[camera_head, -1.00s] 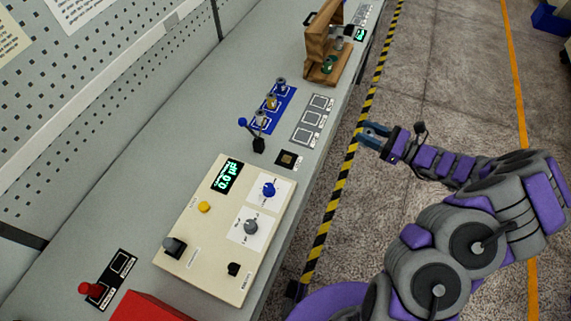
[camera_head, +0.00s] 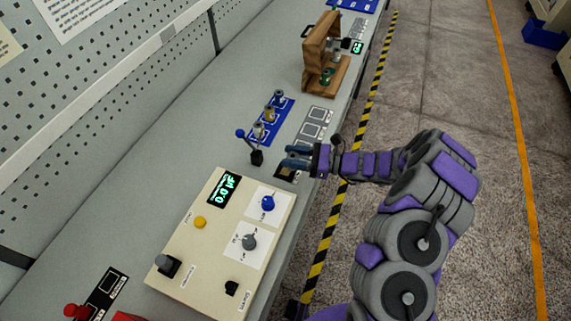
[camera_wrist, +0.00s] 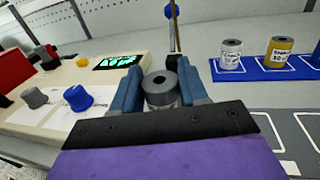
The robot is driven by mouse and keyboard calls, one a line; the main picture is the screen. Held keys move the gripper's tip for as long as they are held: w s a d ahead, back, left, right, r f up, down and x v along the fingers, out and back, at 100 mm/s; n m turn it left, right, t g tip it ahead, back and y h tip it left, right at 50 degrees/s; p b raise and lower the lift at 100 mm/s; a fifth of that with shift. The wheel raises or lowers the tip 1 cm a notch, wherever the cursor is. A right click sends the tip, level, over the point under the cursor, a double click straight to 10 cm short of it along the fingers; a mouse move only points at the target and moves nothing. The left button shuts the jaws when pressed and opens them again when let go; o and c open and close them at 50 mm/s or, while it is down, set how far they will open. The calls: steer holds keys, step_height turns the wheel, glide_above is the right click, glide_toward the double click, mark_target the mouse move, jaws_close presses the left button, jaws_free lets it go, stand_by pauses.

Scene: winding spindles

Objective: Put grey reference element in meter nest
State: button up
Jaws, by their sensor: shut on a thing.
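My gripper (camera_head: 290,157) reaches over the bench edge, and its blue fingers are above the meter nest. In the wrist view my gripper (camera_wrist: 164,92) is shut on the grey reference element (camera_wrist: 160,84), a short upright cylinder with a grey top and a dark hole. The meter nest (camera_head: 285,173) is a small dark square beside the meter, partly covered by the fingers. It is hidden in the wrist view. I cannot tell whether the element touches the nest.
The cream meter box (camera_head: 180,260) stands close by, its display (camera_head: 225,190) lit. A blue-knobbed lever (camera_head: 256,156) stands just behind the nest. A blue mat (camera_head: 284,108) holds several cylinders, one yellow (camera_wrist: 277,52). Grey marked squares (camera_head: 318,118) and a wooden stand (camera_head: 322,60) lie farther along.

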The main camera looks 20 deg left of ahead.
steer(key=shift+s+a+f, duration=0.1)
steer(key=shift+a+f, duration=0.1)
steer(key=shift+a, duration=1)
steer(key=f, duration=0.1)
steer(key=f+b, duration=0.1)
steer(key=f, duration=0.1)
steer(key=shift+d, duration=0.2)
steer(key=shift+f, duration=0.2)
steer(key=shift+a+r, duration=0.1)
steer(key=o, duration=1.1)
steer(key=shift+c, duration=0.2)
